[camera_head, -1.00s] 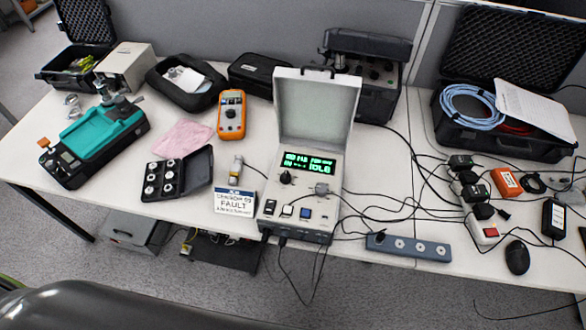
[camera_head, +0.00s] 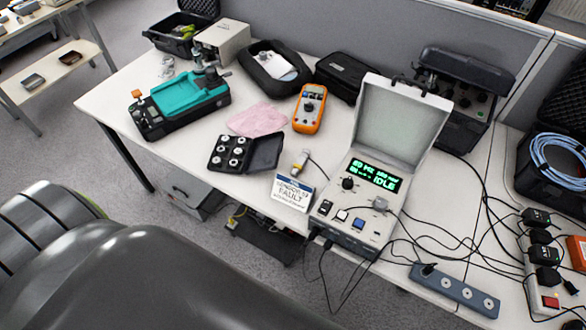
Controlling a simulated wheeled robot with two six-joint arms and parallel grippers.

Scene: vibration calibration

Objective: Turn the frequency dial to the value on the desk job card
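The calibrator (camera_head: 352,222) is a light grey case on the desk with its lid (camera_head: 398,125) raised. Its green display (camera_head: 373,175) is lit; the large word reads IDLE, and the smaller text is too small to read surely. A black dial (camera_head: 348,184) sits left of the display. A white card (camera_head: 293,191) stands just left of the calibrator and appears to read SENSOR 53 FAULT. No card with a frequency value is legible. Neither of my grippers shows; only dark rounded parts of my own body fill the lower left.
A teal device (camera_head: 190,94) stands farther left. A power strip (camera_head: 455,289) lies at the front right, with cables around it.

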